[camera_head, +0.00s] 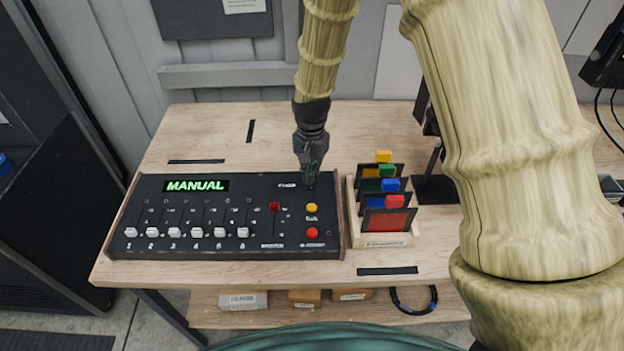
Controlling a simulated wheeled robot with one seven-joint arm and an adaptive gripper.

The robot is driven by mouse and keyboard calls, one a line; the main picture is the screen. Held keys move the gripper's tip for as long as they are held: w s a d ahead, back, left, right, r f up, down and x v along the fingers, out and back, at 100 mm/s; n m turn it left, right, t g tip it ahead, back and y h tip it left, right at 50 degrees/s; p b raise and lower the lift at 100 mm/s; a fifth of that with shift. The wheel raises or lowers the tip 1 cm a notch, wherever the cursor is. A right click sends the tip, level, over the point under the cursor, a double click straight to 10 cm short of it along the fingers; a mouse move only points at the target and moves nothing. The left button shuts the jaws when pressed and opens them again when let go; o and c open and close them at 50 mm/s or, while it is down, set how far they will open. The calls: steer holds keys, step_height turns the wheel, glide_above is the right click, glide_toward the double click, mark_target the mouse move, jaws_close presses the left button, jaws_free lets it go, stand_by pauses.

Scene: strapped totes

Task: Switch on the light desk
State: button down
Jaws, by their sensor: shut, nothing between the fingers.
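The light desk (160,248) is a flat black console on the wooden table. Its display (195,185) glows green and reads MANUAL. Several white fader knobs stand in a row near its front edge, all at the low end. On its right part are a dark red switch (274,207), a yellow button (312,207) and a red button (312,232). My gripper (310,182) is shut and empty, pointing down over the desk's back right part, behind the yellow button. I cannot tell whether its tips touch the panel.
A wooden rack (384,239) holding dark-framed colour filters with coloured tabs stands just right of the desk. Black tape strips mark the wooden table (210,125), which is clear behind the desk. A shelf below holds small boxes.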

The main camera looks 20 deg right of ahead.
mark_target(312, 187)
steer(key=shift+r+p, duration=1.05)
steer(key=shift+r, duration=0.65)
